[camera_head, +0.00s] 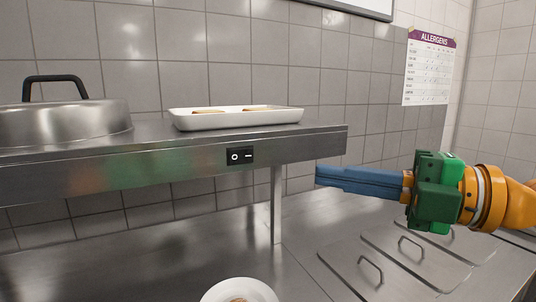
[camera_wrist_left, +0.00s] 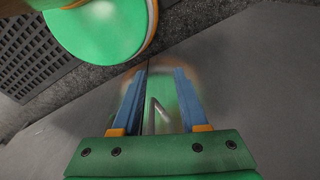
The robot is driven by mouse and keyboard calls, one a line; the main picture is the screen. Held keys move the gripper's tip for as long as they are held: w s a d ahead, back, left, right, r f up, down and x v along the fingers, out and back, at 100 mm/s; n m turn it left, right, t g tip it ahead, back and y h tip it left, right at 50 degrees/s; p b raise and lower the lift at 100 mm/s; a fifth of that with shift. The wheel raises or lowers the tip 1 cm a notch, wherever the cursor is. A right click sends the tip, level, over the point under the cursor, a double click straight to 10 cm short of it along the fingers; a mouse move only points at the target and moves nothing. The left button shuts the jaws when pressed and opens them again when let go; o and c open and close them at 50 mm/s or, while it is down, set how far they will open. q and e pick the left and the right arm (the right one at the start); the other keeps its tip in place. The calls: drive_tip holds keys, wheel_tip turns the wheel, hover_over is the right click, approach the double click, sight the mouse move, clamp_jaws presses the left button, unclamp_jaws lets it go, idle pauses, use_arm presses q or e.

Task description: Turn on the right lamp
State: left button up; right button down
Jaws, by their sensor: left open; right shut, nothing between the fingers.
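A black rocker switch (camera_head: 240,156) with a white circle mark on its left and a white line mark on its right sits in the front edge of the steel shelf (camera_head: 305,144). Which side is pressed in, I cannot tell. No lamp is plainly visible. My right gripper (camera_head: 318,175) is shut and empty, its blue fingers pointing left, to the right of the switch, slightly lower and apart from it. My left gripper (camera_wrist_left: 161,72) shows only in the left wrist view, open, with its blue fingers apart, over a grey surface and a blurred green shape.
A white tray (camera_head: 182,122) with food and a metal lid (camera_head: 65,122) with a black handle stand on the shelf. A shelf post (camera_head: 276,205), a white plate (camera_head: 212,294) and steel covers with handles (camera_head: 445,250) are below. The space before the switch is clear.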

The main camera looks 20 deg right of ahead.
sight(243, 156)
drive_tip(key=p+x, duration=0.2)
drive_tip(key=x, duration=0.1)
drive_tip(key=w+d+p+x, duration=0.1)
drive_tip(key=p+x, duration=0.1)
drive_tip(key=x, duration=0.2)
drive_tip(key=p+x, duration=0.2)
drive_tip(key=x, duration=0.1)
drive_tip(key=shift+w+r, duration=0.2)
drive_tip(key=shift+w, duration=0.3)
drive_tip(key=shift+w+f+p, duration=0.1)
drive_tip(key=shift+w+p, duration=0.15)
drive_tip(key=shift+p, duration=0.1)
drive_tip(key=shift+w+f, duration=0.1)
drive_tip(key=shift+w, duration=0.05)
